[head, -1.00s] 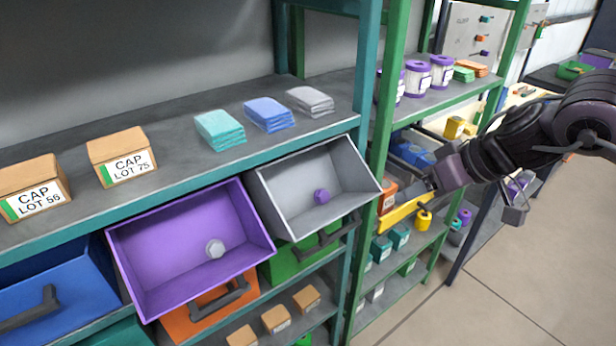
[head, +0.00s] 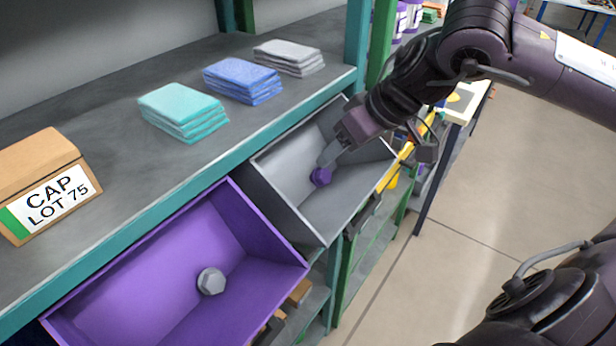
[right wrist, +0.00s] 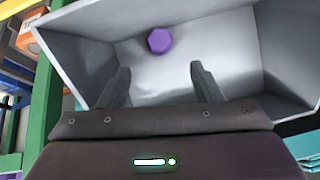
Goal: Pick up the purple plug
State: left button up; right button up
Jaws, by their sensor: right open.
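The purple plug (head: 321,177) lies in the grey bin (head: 285,196), on its floor. It also shows in the right wrist view (right wrist: 159,40), beyond the fingertips and roughly between them. My right gripper (head: 330,160) reaches into the grey bin from the upper right, its fingers close to the plug. In the right wrist view its two fingers (right wrist: 160,72) stand apart with nothing between them. My left gripper is not in view.
A purple bin (head: 150,280) with a grey plug (head: 211,281) in it sits to the left of the grey bin. The shelf (head: 120,80) above carries a cardboard box (head: 45,180) and teal, blue and grey stacks. Open floor lies to the right.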

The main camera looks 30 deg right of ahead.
aim_at(324, 171)
jog(key=shift+w+a+f, duration=0.1)
jog(key=shift+w+f, duration=0.05)
jog(key=shift+f, duration=0.4)
jog(key=shift+w+a+f+p, duration=0.25)
jog(key=shift+w+f+p, duration=0.1)
jog(key=shift+f+p, duration=0.2)
jog(key=x, duration=0.1)
jog(key=p+x, duration=0.1)
jog(key=x, duration=0.1)
jog(key=shift+s+d+f, duration=0.1)
jog(key=shift+s+f, duration=0.05)
jog(key=shift+s, duration=0.15)
jog(key=shift+x, duration=0.9)
jog(key=shift+w, duration=0.1)
jog(key=c, duration=1.1)
